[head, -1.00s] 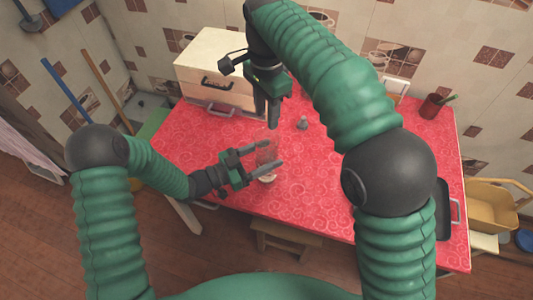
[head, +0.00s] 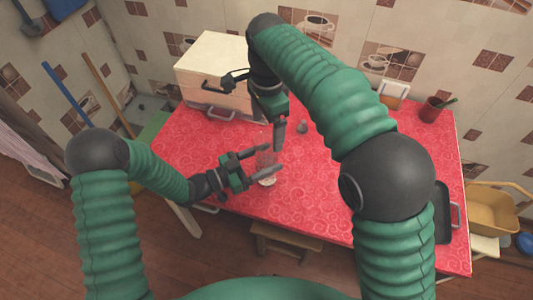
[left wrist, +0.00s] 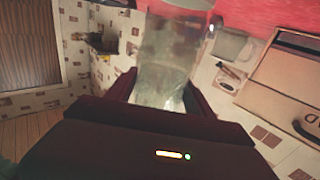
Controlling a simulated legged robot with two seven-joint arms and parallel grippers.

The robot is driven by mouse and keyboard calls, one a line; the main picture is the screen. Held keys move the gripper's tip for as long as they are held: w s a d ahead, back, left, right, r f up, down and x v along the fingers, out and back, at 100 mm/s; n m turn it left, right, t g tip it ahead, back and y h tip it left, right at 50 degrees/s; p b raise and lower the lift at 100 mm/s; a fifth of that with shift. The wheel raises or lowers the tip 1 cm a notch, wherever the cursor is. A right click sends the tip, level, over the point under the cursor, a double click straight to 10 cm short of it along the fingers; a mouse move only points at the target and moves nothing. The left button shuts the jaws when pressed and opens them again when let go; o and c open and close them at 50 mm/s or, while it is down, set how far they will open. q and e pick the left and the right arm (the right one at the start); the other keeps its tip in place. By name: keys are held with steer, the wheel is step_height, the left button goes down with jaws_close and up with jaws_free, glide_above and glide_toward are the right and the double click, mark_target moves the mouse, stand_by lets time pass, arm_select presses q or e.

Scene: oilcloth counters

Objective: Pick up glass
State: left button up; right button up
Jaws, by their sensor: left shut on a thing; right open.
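A clear glass (head: 265,160) stands out faintly against the red tablecloth near the front left of the table, with a pale end showing at the bottom. My left gripper (head: 272,159) is shut on the glass, one finger on each side. In the left wrist view the glass (left wrist: 172,50) fills the space between the fingers, and I see through its wall. I cannot tell whether its base touches the cloth. My right gripper (head: 279,138) is open and empty, pointing down just behind the glass.
A cream box (head: 214,82) stands at the back left. A small grey object (head: 302,127) is right of my right gripper.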

mark_target(266, 141)
step_height(266, 141, down, 6)
steer(key=shift+a, duration=0.1)
steer(key=shift+r, duration=0.1)
jaws_close()
stand_by(0.5)
